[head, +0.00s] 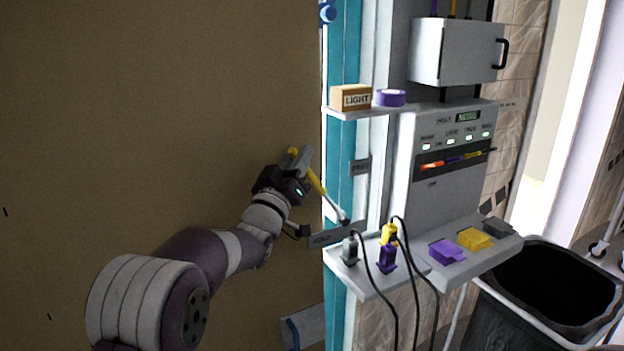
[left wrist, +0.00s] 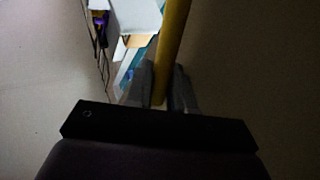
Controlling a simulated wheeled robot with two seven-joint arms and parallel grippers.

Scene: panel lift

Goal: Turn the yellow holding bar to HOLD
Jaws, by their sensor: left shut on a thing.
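The yellow holding bar (head: 317,182) slants down to the right across the edge of the big brown panel (head: 150,110) in the head view. Its lower right end is a grey and dark joint near a grey plate (head: 335,233) lettered HOLD. My left gripper (head: 302,165) is shut on the bar near its upper end. In the left wrist view the yellow bar (left wrist: 171,45) runs between the two fingers of my left gripper (left wrist: 160,95). A second grey plate (head: 361,167) sits higher on the teal post; its lettering is too small to read surely. My right gripper is not in view.
Right of the teal post (head: 340,200), a shelf (head: 365,111) holds a LIGHT box (head: 350,98) and a purple tape roll (head: 389,97). A lower ledge (head: 372,280) carries plugs with black cables. A black bin (head: 545,300) stands at lower right.

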